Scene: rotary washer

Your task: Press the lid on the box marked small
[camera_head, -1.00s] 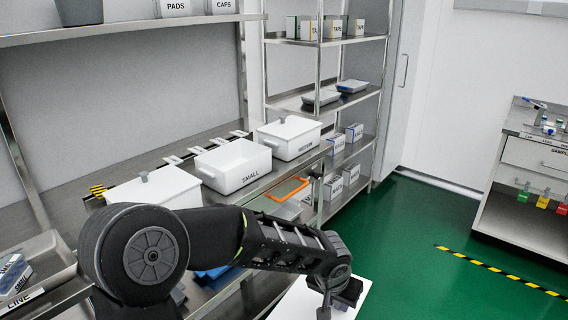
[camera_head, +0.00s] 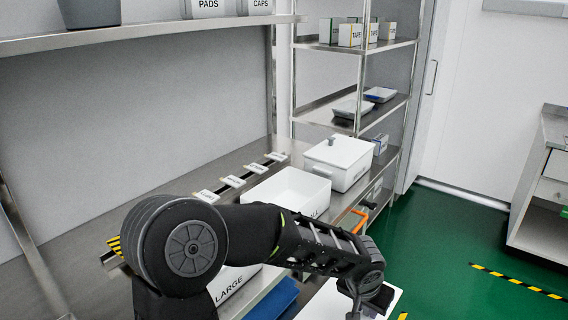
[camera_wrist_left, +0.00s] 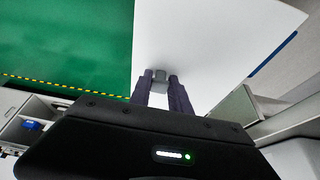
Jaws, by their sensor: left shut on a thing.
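The box marked small (camera_head: 278,186) is a white open-topped box on the steel bench. My arm covers part of its front, and only the end of its label shows. My left gripper (camera_head: 362,302) is low at the front, to the right of and below the box. In the left wrist view the left gripper (camera_wrist_left: 160,83) is shut on the grey knob (camera_wrist_left: 160,74) of a flat white lid (camera_wrist_left: 215,35). The lid also shows in the head view (camera_head: 322,303), partly behind the arm, apart from the box. My right gripper is out of view.
A lidded white box (camera_head: 345,170) stands right of the open one. A box marked large (camera_head: 232,284) is partly hidden by my arm. Label cards (camera_head: 231,181) line the bench behind. An orange-framed thing (camera_head: 357,220) is near the front edge. A steel rack (camera_head: 412,60) stands at the right.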

